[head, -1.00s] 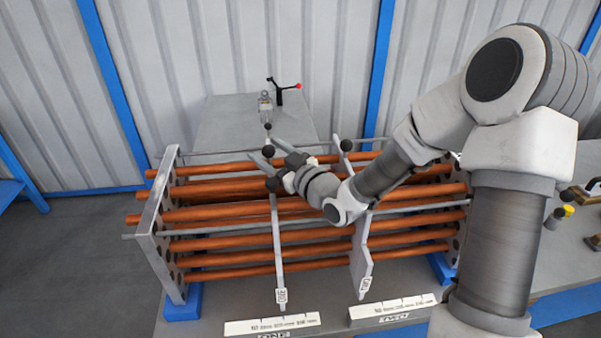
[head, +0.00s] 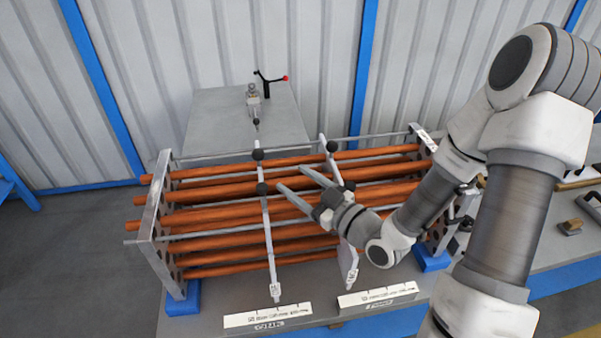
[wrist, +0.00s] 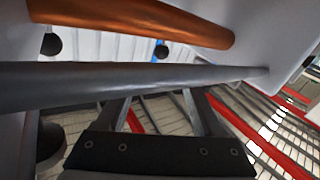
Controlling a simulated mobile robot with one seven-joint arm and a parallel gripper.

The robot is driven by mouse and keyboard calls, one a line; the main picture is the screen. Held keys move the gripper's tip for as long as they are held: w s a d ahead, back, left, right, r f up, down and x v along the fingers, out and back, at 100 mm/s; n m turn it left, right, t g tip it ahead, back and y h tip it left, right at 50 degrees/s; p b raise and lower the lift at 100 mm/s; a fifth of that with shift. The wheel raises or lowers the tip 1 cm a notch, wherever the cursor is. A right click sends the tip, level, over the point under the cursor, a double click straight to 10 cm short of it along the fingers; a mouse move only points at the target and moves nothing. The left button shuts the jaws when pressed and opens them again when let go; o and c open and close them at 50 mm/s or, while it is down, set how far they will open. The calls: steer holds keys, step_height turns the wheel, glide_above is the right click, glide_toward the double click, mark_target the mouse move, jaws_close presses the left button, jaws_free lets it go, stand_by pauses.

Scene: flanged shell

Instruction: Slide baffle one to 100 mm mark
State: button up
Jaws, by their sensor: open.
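Baffle one (head: 268,240), a thin grey plate with two dark ball knobs (head: 262,189), stands across the orange tubes. Its labelled lower end is slightly right of the middle of the white scale marked ONE (head: 268,316). The scale's figures are too small to read. My gripper (head: 291,178) is open and empty, above the tubes between baffle one and the second baffle (head: 347,258). Its fingertips point left towards baffle one's upper part, apparently apart from it. In the wrist view, a grey rod (wrist: 130,86) crosses in front of the open fingers (wrist: 155,105).
The orange tubes (head: 215,215) run between the left end plate (head: 160,230) and a right end plate. A second scale (head: 378,295) lies at the bench front. A grey block (head: 225,125) with a clamp (head: 254,97) stands behind. My arm covers part of the right end.

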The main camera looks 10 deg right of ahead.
steer(key=shift+s+d+p, duration=0.15)
steer(key=shift+s+p, duration=0.35)
steer(key=shift+p, duration=0.5)
steer(key=shift+f, duration=0.1)
